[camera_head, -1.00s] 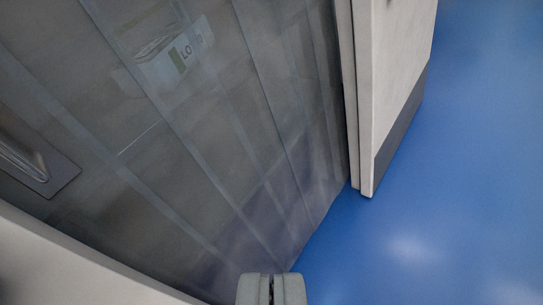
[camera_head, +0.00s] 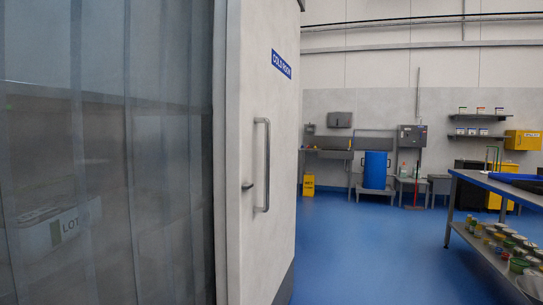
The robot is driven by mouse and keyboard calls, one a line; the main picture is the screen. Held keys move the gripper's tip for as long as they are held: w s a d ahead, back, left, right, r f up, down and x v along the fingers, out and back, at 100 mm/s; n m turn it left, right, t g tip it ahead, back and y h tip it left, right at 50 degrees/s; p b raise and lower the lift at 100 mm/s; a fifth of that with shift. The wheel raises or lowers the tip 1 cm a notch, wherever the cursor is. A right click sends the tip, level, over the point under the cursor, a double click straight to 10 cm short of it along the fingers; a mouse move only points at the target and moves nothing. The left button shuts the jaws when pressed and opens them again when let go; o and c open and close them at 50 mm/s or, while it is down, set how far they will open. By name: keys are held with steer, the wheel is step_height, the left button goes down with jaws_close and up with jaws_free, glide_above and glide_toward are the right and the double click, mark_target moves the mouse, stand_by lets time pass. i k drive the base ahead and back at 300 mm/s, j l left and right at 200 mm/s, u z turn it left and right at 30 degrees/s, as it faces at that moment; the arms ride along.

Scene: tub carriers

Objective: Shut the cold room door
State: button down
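The cold room door (camera_head: 250,215) is a thick white panel standing open at the centre left, with a blue "COLD ROOM" sign (camera_head: 281,64). A vertical metal pull handle (camera_head: 263,165) is on its visible face, and a small lever (camera_head: 247,186) sits near its edge. Left of the door, the doorway is covered by a translucent strip curtain (camera_head: 110,150). A white box marked "LOT" (camera_head: 62,226) shows dimly through the strips. My gripper is not in this view.
Blue floor (camera_head: 370,250) is clear right of the door. A metal table (camera_head: 490,185) with several tubs on its lower shelf stands at right. A blue barrel (camera_head: 376,170), a yellow floor sign (camera_head: 309,186) and sinks line the far wall.

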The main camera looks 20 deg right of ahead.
mark_target(263, 36)
steer(key=i+l, duration=0.25)
steer(key=l, duration=0.2)
steer(key=i+l, duration=0.25)
steer(key=l, duration=0.15)
steer(key=i+l, duration=0.2)
steer(key=l, duration=0.25)
steer(key=i+l, duration=0.25)
steer(key=l, duration=0.15)
steer(key=i+l, duration=0.25)
steer(key=l, duration=0.2)
steer(key=i+l, duration=0.25)
steer(key=l, duration=0.2)
steer(key=i+l, duration=0.2)
steer(key=l, duration=0.2)
steer(key=i+l, duration=0.25)
steer(key=l, duration=0.2)
steer(key=z, duration=0.05)
